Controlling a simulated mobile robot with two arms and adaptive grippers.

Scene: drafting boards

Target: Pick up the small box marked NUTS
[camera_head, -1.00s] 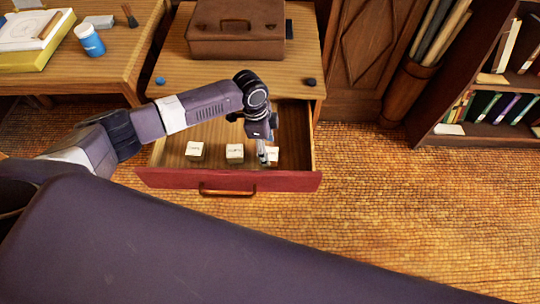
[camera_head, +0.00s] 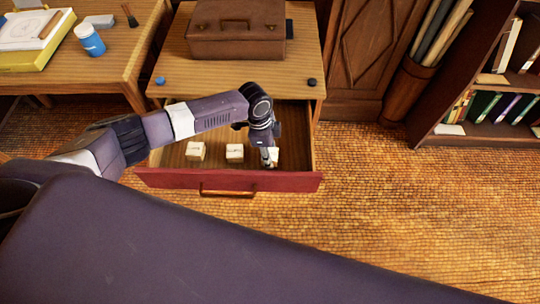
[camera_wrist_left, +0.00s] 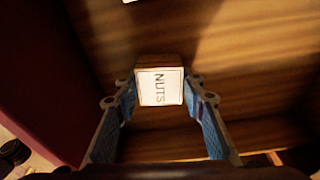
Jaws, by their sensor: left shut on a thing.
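The small box marked NUTS (camera_wrist_left: 160,87) shows in the left wrist view, with its white label up and the word reading sideways. In the head view the same box (camera_head: 274,154) is at the right end of a row in the open drawer, partly hidden by my gripper. My left gripper (camera_wrist_left: 160,98) has its blue-padded fingers on both sides of the box and is shut on it. In the head view my left gripper (camera_head: 268,158) points down into the drawer. I cannot tell whether the box touches the drawer floor. My right gripper is not in view.
Two more small boxes stand in the drawer, one at the left (camera_head: 195,151) and one in the middle (camera_head: 235,152). The red drawer front (camera_head: 170,179) with its handle is nearest. A brown case (camera_head: 236,43) lies on the desk above. Carpet is clear at the right.

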